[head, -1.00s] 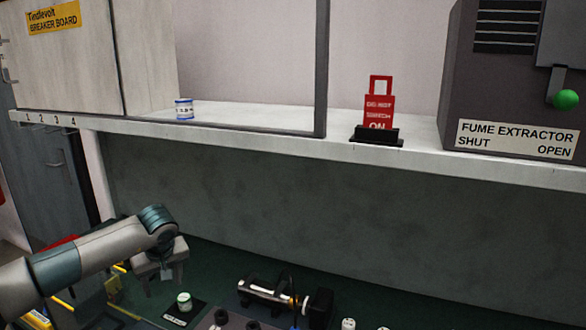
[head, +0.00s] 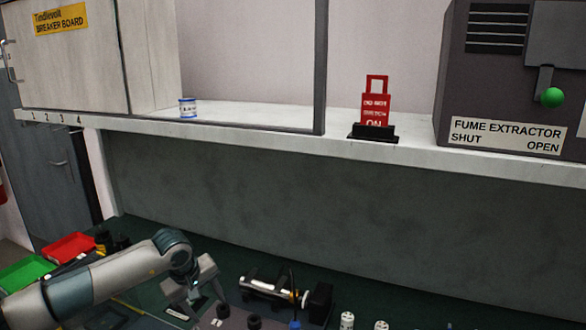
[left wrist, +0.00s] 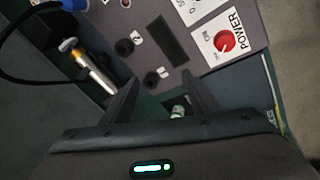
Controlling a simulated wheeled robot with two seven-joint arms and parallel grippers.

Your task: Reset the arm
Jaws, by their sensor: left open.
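My left gripper (head: 197,303) is low over the dark green bench in the head view, with its fingers pointing down. In the left wrist view its two fingers (left wrist: 158,92) stand apart with nothing held between them. A small white and green piece (left wrist: 178,111) shows beyond the gap, near the right finger, apart from the grip as far as I can tell. The gripper is just left of a grey control panel (head: 236,322). My right gripper is in neither view.
A silver cylinder (head: 266,287) lies right of the gripper. The panel has a red POWER knob (left wrist: 224,42). Red (head: 70,248) and green (head: 27,273) trays are at left. A shelf (head: 230,136) above bears a red switch sign (head: 376,108) and a fume extractor (head: 510,80).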

